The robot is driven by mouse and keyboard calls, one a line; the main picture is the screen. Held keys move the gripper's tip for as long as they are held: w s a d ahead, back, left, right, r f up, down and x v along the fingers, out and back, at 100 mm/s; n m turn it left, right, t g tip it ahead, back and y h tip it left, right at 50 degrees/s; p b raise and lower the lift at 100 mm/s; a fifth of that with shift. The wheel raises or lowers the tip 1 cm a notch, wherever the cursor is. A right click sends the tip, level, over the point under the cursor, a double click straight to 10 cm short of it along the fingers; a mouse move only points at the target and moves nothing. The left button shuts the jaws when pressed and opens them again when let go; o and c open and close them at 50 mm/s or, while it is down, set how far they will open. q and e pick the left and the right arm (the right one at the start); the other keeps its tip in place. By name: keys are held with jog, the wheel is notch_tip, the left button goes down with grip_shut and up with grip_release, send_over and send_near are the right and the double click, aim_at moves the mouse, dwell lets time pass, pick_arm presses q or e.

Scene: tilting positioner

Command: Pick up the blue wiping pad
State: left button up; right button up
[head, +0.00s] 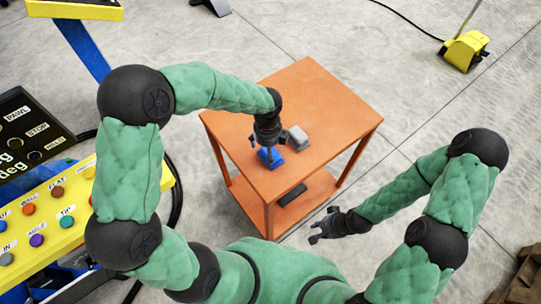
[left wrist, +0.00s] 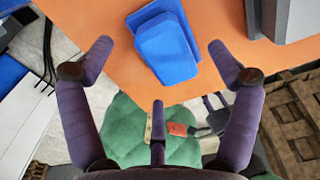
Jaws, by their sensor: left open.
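The blue wiping pad (head: 271,158) lies on the orange table near its front left part, partly covered by my left gripper in the head view. In the left wrist view the blue pad (left wrist: 165,48) shows a raised block on a wider base. My left gripper (head: 262,146) points down over the pad. In the left wrist view its fingers (left wrist: 160,50) are spread wide, one on each side of the pad, with gaps between. My right gripper (head: 322,226) is open and empty, out in front of the table's near right side.
A grey block (head: 297,138) sits on the orange table (head: 335,115) just right of the pad. A dark flat object (head: 291,194) lies on the lower shelf. A yellow control panel (head: 50,215) with buttons stands at the left. The table's right part is clear.

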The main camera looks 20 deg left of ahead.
pick_arm(q)
notch_tip(320, 180, down, 3)
jog(key=shift+r+b, duration=0.1)
jog(key=shift+b, duration=0.25)
jog(key=c, duration=1.4)
jog(key=shift+r, duration=0.15)
jog(key=shift+r, duration=0.2)
notch_tip(320, 180, up, 3)
jog(key=shift+s+d+r+p, duration=0.1)
jog(key=shift+p, duration=0.55)
jog(key=s+d+r+p, duration=0.3)
jog(key=s+d+r, duration=0.5)
jog(key=s, duration=0.3)
jog(key=shift+s+r, duration=0.15)
jog(key=shift+r, duration=0.45)
